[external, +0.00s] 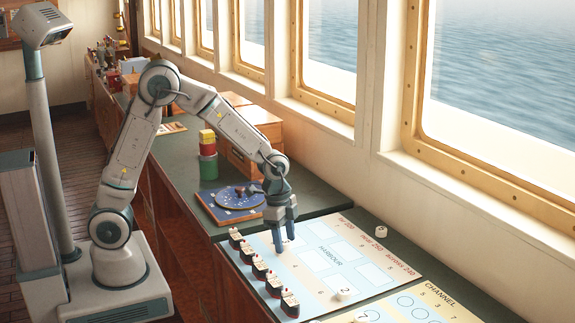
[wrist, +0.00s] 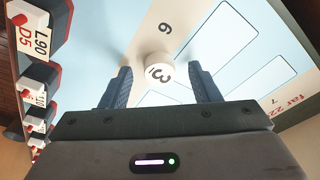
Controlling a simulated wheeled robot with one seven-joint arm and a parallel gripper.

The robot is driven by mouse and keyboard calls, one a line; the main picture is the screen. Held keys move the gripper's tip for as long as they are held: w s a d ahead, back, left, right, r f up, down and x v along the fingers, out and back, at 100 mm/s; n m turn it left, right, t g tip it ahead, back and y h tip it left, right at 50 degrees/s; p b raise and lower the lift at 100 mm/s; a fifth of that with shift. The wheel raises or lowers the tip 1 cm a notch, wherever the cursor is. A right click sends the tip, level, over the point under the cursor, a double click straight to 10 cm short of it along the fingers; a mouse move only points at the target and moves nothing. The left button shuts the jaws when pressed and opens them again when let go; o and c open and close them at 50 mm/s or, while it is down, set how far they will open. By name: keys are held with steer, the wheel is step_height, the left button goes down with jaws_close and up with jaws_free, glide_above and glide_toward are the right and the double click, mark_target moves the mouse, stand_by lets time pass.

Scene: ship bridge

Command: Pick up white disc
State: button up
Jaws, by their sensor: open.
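My gripper (external: 284,244) is open and points down over the pale blue board marked HARBOUR (external: 318,262). In the wrist view its two blue fingers (wrist: 164,84) stand on either side of a white disc (wrist: 157,68) with a black 3 on its top. The disc lies on the board near a printed 6, and I cannot tell whether either finger touches it.
Several small model ships (external: 262,267) line the board's left edge, close to my gripper. Behind it are a blue chart with a round dial (external: 236,197), stacked red, yellow and green cylinders (external: 208,155) and wooden boxes (external: 250,125). Windows run along the right.

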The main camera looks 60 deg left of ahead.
steer(key=c, duration=1.1)
steer(key=shift+o, duration=0.2)
